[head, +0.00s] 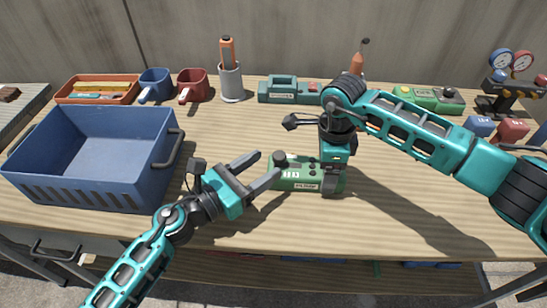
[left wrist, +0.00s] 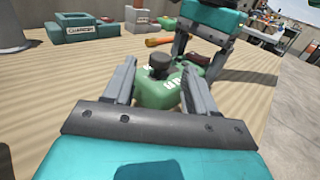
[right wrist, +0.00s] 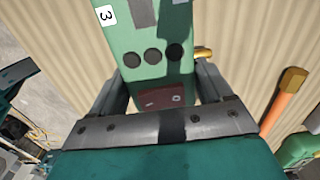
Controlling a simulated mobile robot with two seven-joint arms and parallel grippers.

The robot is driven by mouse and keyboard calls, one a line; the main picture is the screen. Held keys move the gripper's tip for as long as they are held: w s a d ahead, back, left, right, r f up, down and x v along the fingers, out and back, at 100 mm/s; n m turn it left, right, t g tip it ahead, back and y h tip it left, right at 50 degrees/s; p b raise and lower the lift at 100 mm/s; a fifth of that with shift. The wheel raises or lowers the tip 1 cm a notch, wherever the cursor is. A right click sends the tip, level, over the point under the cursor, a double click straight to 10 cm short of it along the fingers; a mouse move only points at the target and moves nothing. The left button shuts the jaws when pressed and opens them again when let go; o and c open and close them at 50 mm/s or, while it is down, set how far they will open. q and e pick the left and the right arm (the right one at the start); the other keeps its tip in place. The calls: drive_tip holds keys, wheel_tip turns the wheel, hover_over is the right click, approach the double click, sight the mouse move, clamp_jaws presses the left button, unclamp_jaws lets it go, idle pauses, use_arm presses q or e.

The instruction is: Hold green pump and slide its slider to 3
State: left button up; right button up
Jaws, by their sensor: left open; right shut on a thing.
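The green pump (head: 290,183) lies on the wooden table, its label toward the front edge. My right gripper (head: 332,188) is shut across its right part from above. In the right wrist view the pump (right wrist: 150,60) shows several dark round spots, a maroon panel and a label reading 3. My left gripper (head: 266,168) is open at the pump's left end, pointing toward it. In the left wrist view the pump's end (left wrist: 155,95) and a dark knob (left wrist: 160,66) show between the open fingers. I cannot tell whether they touch it. The slider's position is unclear.
A blue bin (head: 60,185) stands at the left. Mugs, an orange tray (head: 98,80), a metal cup (head: 231,82), a teal charger (head: 290,98) and another green device (head: 430,92) line the back. Bare table lies in front of the pump.

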sight(274, 159)
use_arm(q)
drive_tip(key=shift+x, duration=1.9)
drive_tip(key=shift+c, duration=0.4)
clamp_jaws()
